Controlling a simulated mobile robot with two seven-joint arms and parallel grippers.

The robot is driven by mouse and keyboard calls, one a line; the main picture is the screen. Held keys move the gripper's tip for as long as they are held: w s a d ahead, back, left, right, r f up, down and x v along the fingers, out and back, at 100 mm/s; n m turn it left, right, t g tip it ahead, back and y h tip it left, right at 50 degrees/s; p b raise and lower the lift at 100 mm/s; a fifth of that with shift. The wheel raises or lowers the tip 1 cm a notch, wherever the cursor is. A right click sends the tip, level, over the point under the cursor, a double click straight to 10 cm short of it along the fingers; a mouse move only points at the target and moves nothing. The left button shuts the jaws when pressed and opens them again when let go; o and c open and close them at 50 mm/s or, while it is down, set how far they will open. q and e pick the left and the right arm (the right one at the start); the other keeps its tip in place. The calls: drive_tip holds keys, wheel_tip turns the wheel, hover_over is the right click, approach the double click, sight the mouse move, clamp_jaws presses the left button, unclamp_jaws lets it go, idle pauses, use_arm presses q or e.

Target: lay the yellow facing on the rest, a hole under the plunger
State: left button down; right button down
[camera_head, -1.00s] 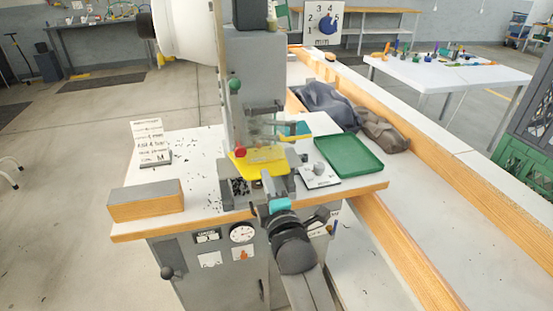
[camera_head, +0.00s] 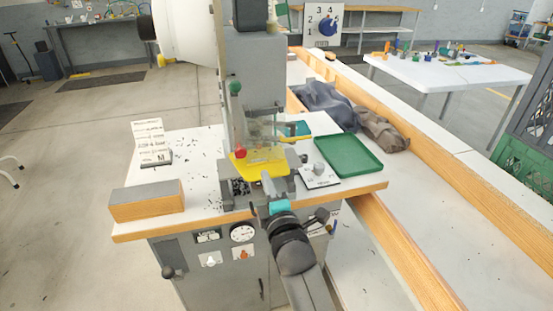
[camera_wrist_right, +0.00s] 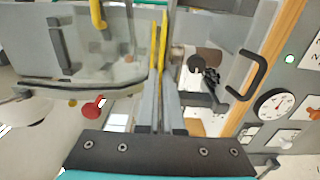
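The yellow facing (camera_head: 246,169) is at the front of the grey press, by the clear guard and the red knob (camera_head: 240,152). My right gripper (camera_head: 269,184) reaches in from the front, at the facing's near edge. In the right wrist view the facing (camera_wrist_right: 163,42) shows edge-on between the nearly closed fingers (camera_wrist_right: 158,98), which hold it. The plunger, the rest and the facing's holes cannot be made out clearly; the guard and press body cover that area. My left gripper is not in view.
A wooden block (camera_head: 146,205) and a sign card (camera_head: 150,140) are left. Dark bits are scattered on the white top.

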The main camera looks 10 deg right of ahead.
idle(0.4)
drive_tip(key=c, duration=1)
unclamp_jaws()
drive_tip(key=shift+s+p, duration=1.85)
drive_tip(key=shift+s, duration=1.75)
drive_tip(key=shift+f, duration=0.15)
